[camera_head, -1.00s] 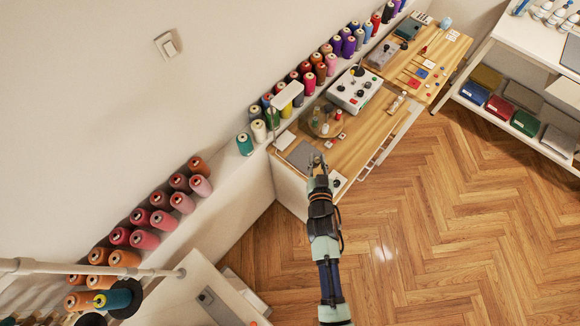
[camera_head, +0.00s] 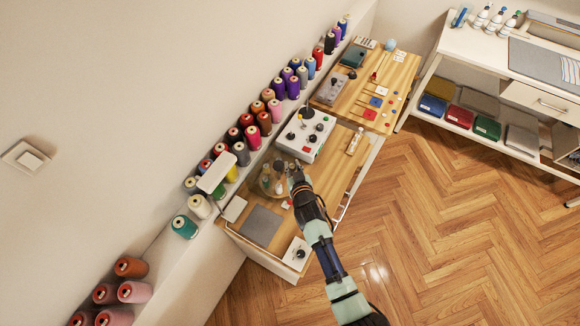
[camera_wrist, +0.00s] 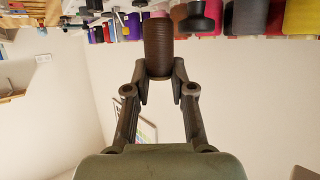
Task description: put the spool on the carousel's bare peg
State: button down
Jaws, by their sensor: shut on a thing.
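My gripper (camera_wrist: 158,82) is shut on a dark brown spool (camera_wrist: 159,42), with one finger on each side of its end in the wrist view. In the head view my gripper (camera_head: 297,174) is above the wooden worktop, just right of the carousel (camera_head: 266,190). The carousel is a small round stand with a few small spools on it. The held spool is too small to make out surely in the head view. I cannot tell which peg is bare.
A control box (camera_head: 305,135) with knobs stands close behind my gripper. Rows of thread cones line the wall shelf (camera_head: 222,208). The worktop's right part is mostly clear.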

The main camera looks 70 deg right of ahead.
jog(key=shift+f+b, duration=2.05)
jog(key=shift+f, duration=0.4)
jog(key=shift+f, duration=0.1)
jog(key=shift+f+b, duration=1.35)
jog(key=shift+b, duration=0.15)
jog(key=shift+f, duration=0.2)
jog(key=shift+f+b, duration=0.65)
jog(key=shift+b, duration=0.2)
jog(key=c, duration=0.9)
grip_release()
jog(key=shift+r, duration=0.1)
